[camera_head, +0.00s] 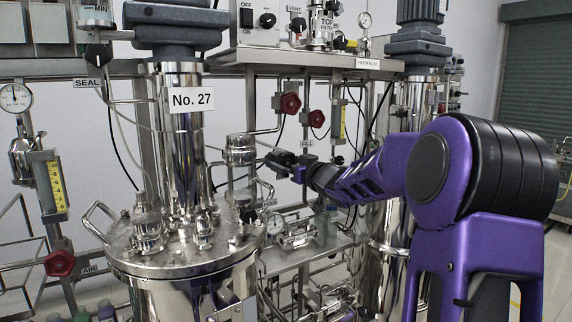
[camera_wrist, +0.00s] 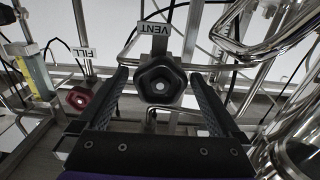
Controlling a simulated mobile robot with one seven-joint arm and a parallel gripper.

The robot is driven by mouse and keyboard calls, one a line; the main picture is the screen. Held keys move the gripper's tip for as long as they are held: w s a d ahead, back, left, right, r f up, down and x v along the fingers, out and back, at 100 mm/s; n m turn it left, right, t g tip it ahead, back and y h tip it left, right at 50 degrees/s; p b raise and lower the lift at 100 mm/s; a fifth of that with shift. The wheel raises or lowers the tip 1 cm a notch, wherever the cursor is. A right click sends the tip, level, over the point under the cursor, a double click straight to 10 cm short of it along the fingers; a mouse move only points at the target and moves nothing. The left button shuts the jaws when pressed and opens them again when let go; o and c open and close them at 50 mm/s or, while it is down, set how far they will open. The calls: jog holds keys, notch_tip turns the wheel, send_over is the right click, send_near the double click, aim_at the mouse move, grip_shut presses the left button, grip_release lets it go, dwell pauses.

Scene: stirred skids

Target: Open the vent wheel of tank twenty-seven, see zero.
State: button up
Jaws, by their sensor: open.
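Tank No. 27 (camera_head: 183,288) is a shiny steel vessel at the left of the head view, with its "No. 27" plate (camera_head: 192,100) on the column above the lid. In the wrist view, a black lobed wheel (camera_wrist: 157,86) sits by a tag reading VENT (camera_wrist: 154,28). My gripper (camera_wrist: 158,80) is open, with one finger on each side of this wheel; whether either finger touches it is unclear. In the head view my gripper (camera_head: 279,158) reaches in behind the tank's right side, and I cannot make out the wheel there.
A red wheel (camera_wrist: 79,97) beside a FILL tag (camera_wrist: 84,67) is left of my gripper. Steel pipes (camera_wrist: 262,45) crowd the right. A dial gauge (camera_head: 15,97) hangs at far left, another (camera_head: 365,20) at the top; their readings are too small to tell.

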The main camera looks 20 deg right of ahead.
jog(key=shift+w, duration=0.25)
jog(key=c, duration=1.3)
